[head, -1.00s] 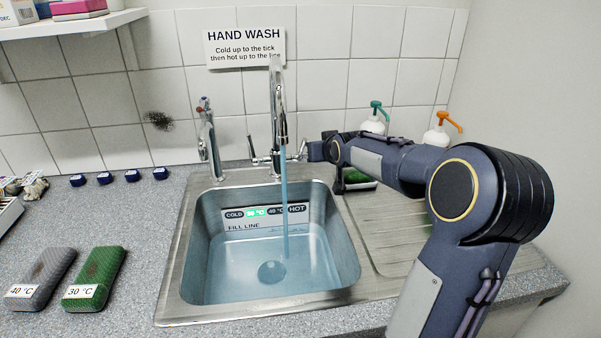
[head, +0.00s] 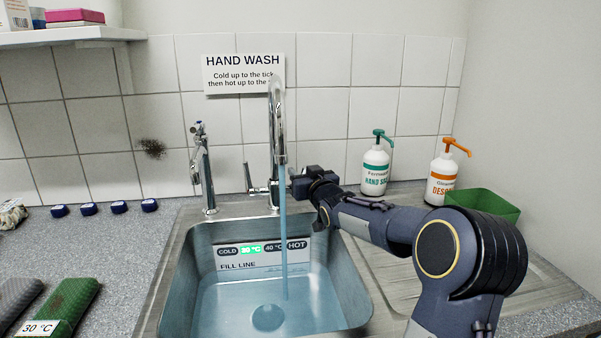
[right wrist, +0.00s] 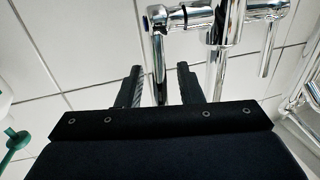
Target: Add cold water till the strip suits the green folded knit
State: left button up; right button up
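The green folded knit (head: 72,304), tagged 30 °C, lies on the counter at lower left. The strip (head: 262,250) on the sink's back wall runs from COLD to HOT, with its 30 °C field lit green. A stream (head: 284,235) runs from the mixer tap (head: 277,125) into water (head: 230,308) in the basin. FILL LINE is readable below the strip. My right gripper (head: 291,183) is at the tap's right side. In the right wrist view its fingers (right wrist: 160,85) are apart, with a chrome lever (right wrist: 158,62) showing between them and gaps either side. My left gripper is out of view.
A grey knit (head: 15,298) lies left of the green one. A second tap (head: 203,170) stands left of the mixer. Two pump bottles (head: 375,168) and a green tub (head: 483,204) stand at right. Blue caps (head: 119,207) line the back left. A HAND WASH sign (head: 243,75) hangs behind.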

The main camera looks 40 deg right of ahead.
jog(key=shift+w+d, duration=0.15)
jog(key=shift+w, duration=0.4)
jog(key=shift+c, duration=0.2)
grip_shut()
